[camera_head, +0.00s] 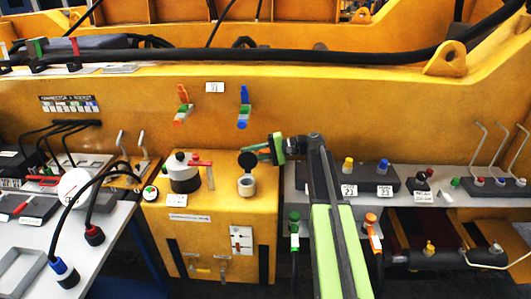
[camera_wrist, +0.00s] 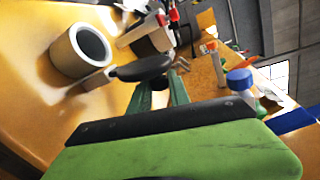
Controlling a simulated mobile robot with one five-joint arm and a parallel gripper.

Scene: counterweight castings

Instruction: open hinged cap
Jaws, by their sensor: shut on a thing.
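The hinged cap (camera_head: 247,160) is a black disc standing up behind and above a pale round filler neck (camera_head: 246,186) on the yellow housing. In the wrist view the neck (camera_wrist: 80,50) shows its dark open mouth, and the cap (camera_wrist: 140,68) is tilted away beside it, near the hinge block. My gripper (camera_head: 258,156) reaches in from the right with green fingers. In the wrist view my gripper (camera_wrist: 160,90) is shut on the cap; the cap hides part of the fingertips.
A white-topped canister (camera_head: 183,172) with a red lever stands left of the neck. Orange (camera_head: 182,105) and blue (camera_head: 244,107) fittings are on the yellow wall behind. A grey shelf with connector blocks (camera_head: 370,181) lies right.

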